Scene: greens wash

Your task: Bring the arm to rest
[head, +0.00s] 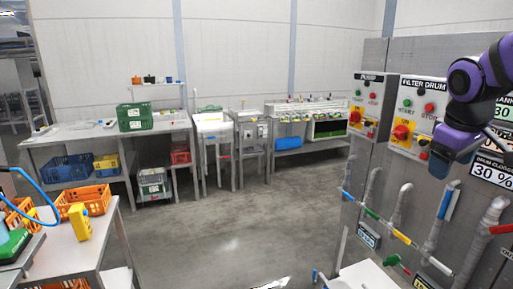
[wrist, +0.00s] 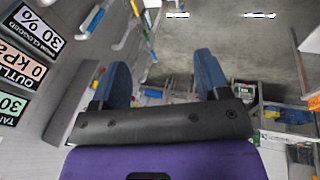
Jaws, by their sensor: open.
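My purple arm reaches in at the right of the head view, in front of the control panel wall. My gripper (head: 439,166) hangs beside the FILTER DRUM panel (head: 414,118), and I cannot tell whether it touches anything there. In the wrist view my gripper (wrist: 160,78) has its two blue fingers spread wide apart. Nothing is held between them; the grey floor and distant benches show beyond.
The panel wall carries a second switch box (head: 367,106), grey pipes with coloured handles and signs such as 30 % (head: 492,172). At left, a table holds an orange crate (head: 84,200) and a yellow device (head: 80,222). Benches line the back. The middle floor (head: 235,220) is clear.

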